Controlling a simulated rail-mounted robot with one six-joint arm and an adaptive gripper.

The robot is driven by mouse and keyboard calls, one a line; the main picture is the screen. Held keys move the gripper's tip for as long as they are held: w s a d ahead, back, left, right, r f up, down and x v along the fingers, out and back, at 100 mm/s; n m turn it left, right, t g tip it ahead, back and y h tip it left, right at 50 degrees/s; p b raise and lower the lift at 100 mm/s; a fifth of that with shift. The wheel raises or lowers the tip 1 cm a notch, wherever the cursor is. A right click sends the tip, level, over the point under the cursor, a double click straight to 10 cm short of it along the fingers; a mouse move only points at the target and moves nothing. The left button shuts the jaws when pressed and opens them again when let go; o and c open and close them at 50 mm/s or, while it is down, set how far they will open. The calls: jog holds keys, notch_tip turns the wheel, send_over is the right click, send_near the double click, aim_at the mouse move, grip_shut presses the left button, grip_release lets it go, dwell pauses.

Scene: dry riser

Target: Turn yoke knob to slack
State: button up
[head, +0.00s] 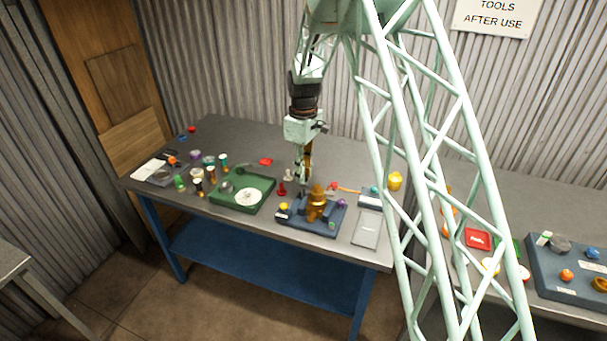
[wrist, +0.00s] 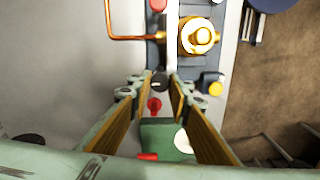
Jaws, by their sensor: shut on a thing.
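The brass valve body (head: 317,206) stands on a blue-grey base (head: 297,223) near the bench's front edge. In the wrist view the brass body (wrist: 198,36) is at the upper right, with a copper pipe (wrist: 126,38) to its left. My gripper (head: 304,183) points down at the base's rear left side. In the wrist view my gripper (wrist: 158,83) has its two fingers on either side of a small dark knob (wrist: 158,82), apparently the yoke knob. The fingertips are shut on it. Any marks on the knob are too small to read.
A yellow knob (wrist: 214,88) sits close to the right finger. A green tray (head: 232,207) with a white disc lies left of the base. A grey tray (head: 366,233) lies to its right. Small red pieces (head: 282,190) stand near the gripper.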

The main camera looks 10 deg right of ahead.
jog(key=o, duration=0.9)
jog(key=shift+r, duration=0.1)
jog(key=shift+r, duration=5.95)
